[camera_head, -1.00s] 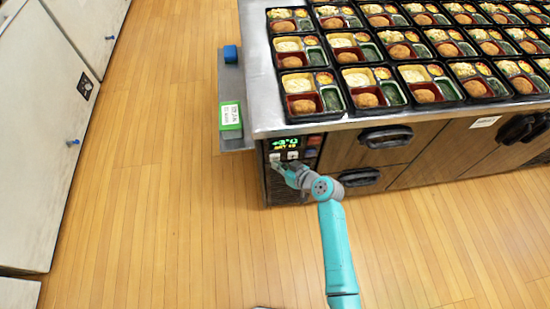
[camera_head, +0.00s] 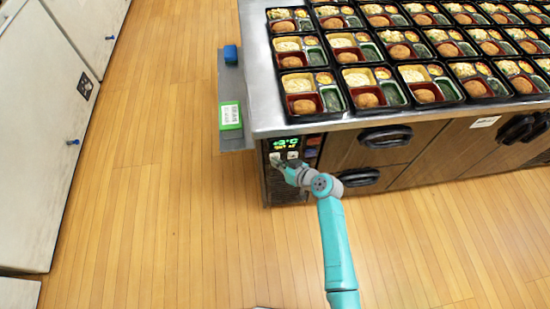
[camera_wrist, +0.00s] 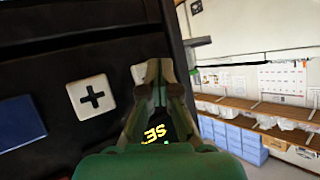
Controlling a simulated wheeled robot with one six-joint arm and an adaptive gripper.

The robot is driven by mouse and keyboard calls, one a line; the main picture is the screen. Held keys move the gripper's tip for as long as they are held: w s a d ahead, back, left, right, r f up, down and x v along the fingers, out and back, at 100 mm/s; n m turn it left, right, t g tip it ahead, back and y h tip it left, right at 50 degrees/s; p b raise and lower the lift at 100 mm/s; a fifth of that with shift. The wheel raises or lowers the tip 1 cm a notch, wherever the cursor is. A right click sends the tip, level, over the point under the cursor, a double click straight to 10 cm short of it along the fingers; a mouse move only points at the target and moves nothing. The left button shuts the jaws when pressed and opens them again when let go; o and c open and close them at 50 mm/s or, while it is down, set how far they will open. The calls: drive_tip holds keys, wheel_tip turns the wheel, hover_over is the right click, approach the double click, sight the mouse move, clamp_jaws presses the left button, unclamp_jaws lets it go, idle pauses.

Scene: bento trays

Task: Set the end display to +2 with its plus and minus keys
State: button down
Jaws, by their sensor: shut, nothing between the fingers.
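The end display (camera_head: 285,143) is on the dark panel at the counter's left end. Its green upper line seems to read +3°C; the smaller yellow line is too blurred to read. The wrist view shows part of the display (camera_wrist: 155,134), turned over and half hidden by my fingers. The plus key (camera_wrist: 91,97) is white with a black cross, left of my fingers in the wrist view. A second white key (camera_wrist: 139,73) is partly hidden behind the fingertips, its mark unseen. My gripper (camera_wrist: 160,80) is shut and empty, at this second key; contact cannot be told.
A blue key or panel (camera_wrist: 20,122) lies left of the plus key. Bento trays (camera_head: 310,97) cover the counter above. A grey side shelf (camera_head: 231,95) with a green-labelled box (camera_head: 230,116) juts out left. The wooden floor (camera_head: 170,230) is clear.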

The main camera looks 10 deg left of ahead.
drive_tip(key=shift+s, duration=0.1)
drive_tip(key=shift+s+d, duration=0.25)
drive_tip(key=shift+s, duration=0.5)
drive_tip(key=shift+s+d, duration=0.2)
drive_tip(key=shift+s, duration=0.6)
drive_tip(key=shift+s+d, duration=0.25)
drive_tip(key=shift+s, duration=0.55)
drive_tip(key=shift+s+d, duration=0.2)
drive_tip(key=shift+s, duration=0.6)
